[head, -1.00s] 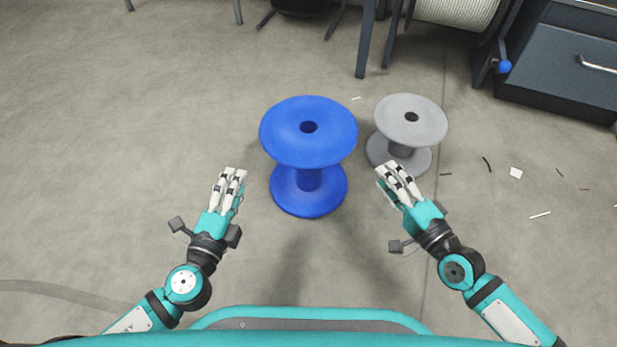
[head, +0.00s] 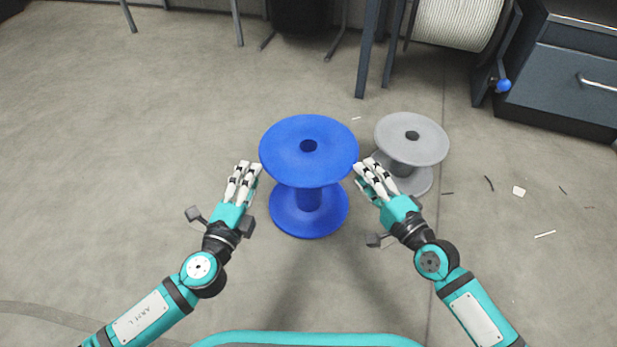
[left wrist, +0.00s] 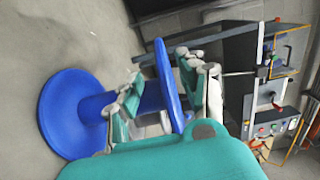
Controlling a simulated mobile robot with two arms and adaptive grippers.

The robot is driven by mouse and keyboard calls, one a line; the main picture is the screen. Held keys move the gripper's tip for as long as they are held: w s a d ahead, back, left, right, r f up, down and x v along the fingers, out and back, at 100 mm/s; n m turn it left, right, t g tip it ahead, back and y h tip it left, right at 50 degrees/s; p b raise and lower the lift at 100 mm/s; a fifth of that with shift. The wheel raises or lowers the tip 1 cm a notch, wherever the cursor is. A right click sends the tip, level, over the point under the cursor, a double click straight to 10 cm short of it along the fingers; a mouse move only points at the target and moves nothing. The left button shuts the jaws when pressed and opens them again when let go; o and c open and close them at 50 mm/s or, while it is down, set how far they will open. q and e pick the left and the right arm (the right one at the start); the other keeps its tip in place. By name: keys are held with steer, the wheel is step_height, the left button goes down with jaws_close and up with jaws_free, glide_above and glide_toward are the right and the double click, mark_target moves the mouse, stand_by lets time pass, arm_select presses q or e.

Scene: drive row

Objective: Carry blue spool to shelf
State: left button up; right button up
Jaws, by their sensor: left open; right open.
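The blue spool (head: 309,165) stands upright on the floor in the middle of the head view. It also shows in the left wrist view (left wrist: 72,112), lying sideways in the picture, partly behind the fingers. My left gripper (head: 244,174) is open and empty, just left of the spool's upper flange. My right gripper (head: 371,172) is open and empty, close to the right side of that flange. In the head view I cannot tell whether either gripper touches the spool. The left wrist view shows my left gripper's open fingers (left wrist: 165,90) near the spool's upper flange. The shelf is not clearly identifiable.
A grey spool (head: 412,140) stands right behind my right gripper. A dark drawer cabinet (head: 565,85) and a white cable reel (head: 455,22) are at the back right. Small scraps (head: 519,191) litter the floor at right. The left floor is clear.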

mark_target(335, 142)
arm_select(q)
steer(key=x, duration=1)
steer(key=shift+w, duration=0.2)
arm_select(e)
steer(key=x, duration=1)
steer(key=shift+w+a, duration=0.15)
arm_select(q)
jaws_close()
arm_select(e)
jaws_close()
steer(key=shift+r, duration=0.1)
